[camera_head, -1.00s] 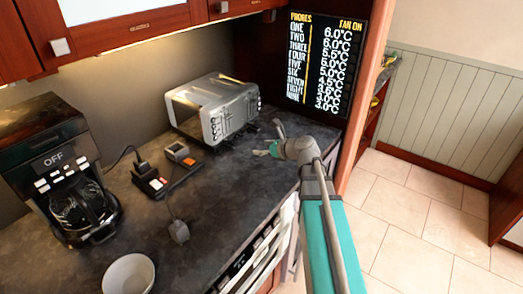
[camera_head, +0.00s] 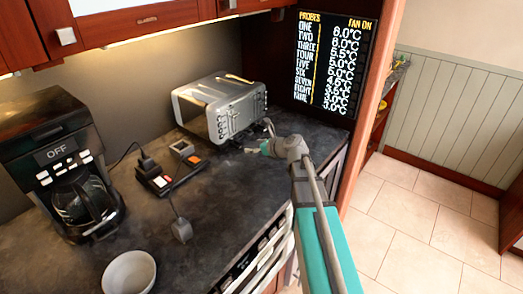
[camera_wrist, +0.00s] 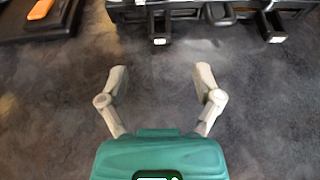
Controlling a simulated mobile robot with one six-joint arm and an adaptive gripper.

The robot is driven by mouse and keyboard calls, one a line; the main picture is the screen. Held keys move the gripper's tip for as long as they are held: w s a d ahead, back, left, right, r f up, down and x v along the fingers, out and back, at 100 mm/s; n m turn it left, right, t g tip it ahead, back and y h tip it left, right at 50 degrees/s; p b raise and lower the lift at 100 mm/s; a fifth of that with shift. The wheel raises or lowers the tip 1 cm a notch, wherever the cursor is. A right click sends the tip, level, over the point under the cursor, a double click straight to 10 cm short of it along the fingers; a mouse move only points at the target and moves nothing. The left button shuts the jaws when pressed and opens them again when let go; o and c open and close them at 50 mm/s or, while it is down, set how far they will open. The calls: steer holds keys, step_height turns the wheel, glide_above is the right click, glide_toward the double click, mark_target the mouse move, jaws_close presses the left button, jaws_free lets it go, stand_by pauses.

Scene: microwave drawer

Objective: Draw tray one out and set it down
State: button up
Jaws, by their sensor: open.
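The silver toaster (camera_head: 222,108) stands on the dark counter against the back wall. In the wrist view its black lower front (camera_wrist: 185,12) runs along the top edge. Two dark tabs with pale ends, a left one (camera_wrist: 160,27) and a right one (camera_wrist: 272,27), stick out from it, with a plain dark tab (camera_wrist: 219,14) between them. I cannot tell which part is tray one. My gripper (camera_wrist: 160,80) is open and empty, low over the counter in front of the toaster. It also shows beside the toaster's front in the head view (camera_head: 259,139).
A black device with orange and white buttons (camera_head: 168,176) lies left of the toaster, its cable running to a grey plug (camera_head: 182,230). A coffee maker (camera_head: 70,170) and white bowl (camera_head: 129,272) stand further left. Bare counter (camera_head: 225,190) lies in front.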

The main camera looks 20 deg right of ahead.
mark_target(240, 146)
steer(key=shift+b+x, duration=1.1)
steer(key=shift+x, duration=2.35)
steer(key=shift+c, duration=0.3)
jaws_close()
steer(key=shift+s+d, duration=0.1)
steer(key=shift+s, duration=0.05)
steer(key=shift+s+d+r, duration=0.1)
steer(key=shift+s+d, duration=1.75)
steer(key=shift+s, duration=0.65)
steer(key=shift+s+d+r, duration=0.1)
steer(key=shift+s+d, duration=1.7)
steer(key=shift+s, duration=0.75)
steer(key=shift+s+d, duration=1.85)
steer(key=shift+s, duration=0.65)
steer(key=shift+f, duration=0.3)
steer(key=shift+s, duration=0.1)
